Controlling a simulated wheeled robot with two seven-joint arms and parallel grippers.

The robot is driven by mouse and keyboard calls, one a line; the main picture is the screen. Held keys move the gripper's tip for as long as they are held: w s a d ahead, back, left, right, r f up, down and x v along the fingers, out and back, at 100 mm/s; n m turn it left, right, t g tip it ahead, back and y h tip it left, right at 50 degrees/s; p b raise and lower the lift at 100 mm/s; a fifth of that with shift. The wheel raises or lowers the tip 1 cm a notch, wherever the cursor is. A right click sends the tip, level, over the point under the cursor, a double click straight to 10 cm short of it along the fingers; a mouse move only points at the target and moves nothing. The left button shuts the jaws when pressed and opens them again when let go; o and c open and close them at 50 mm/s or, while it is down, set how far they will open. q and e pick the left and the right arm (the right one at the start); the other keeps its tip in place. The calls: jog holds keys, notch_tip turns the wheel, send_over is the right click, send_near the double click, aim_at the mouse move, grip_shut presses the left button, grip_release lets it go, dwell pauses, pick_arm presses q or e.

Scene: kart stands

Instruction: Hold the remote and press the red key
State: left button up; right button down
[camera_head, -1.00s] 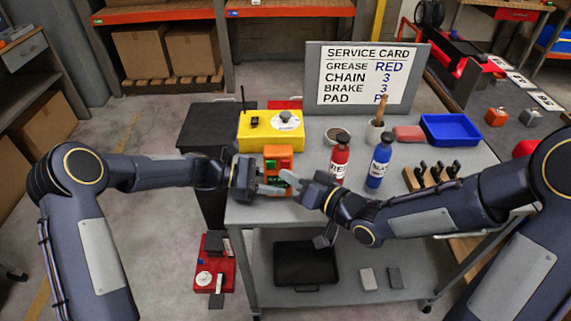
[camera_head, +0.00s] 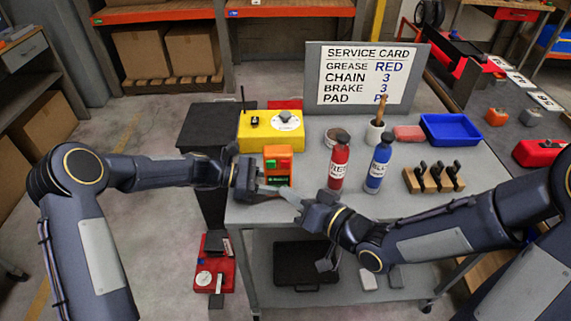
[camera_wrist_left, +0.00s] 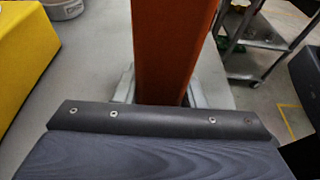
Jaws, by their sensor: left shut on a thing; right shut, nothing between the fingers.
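The orange remote (camera_head: 278,152) stands upright near the left front of the grey cart, with dark and green patches on its face. The keys are too small for me to make out the red one surely. My left gripper (camera_head: 272,189) is shut on the remote's lower part. In the left wrist view the remote (camera_wrist_left: 172,45) rises between the fingers, its side facing the camera. My right gripper (camera_head: 292,194) is shut and empty, its tips just in front and to the right of the remote's lower end. I see a small gap between the tips and the remote's face.
A yellow box (camera_head: 270,135) with a dial stands behind the remote. A red bottle (camera_head: 339,165) and a blue bottle (camera_head: 378,167) stand to the right, near my right forearm. A wooden block (camera_head: 433,184), a blue bin (camera_head: 452,128) and a sign board (camera_head: 366,75) are farther off.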

pick_arm(q)
jog(key=o, duration=1)
jog(key=shift+a, duration=0.1)
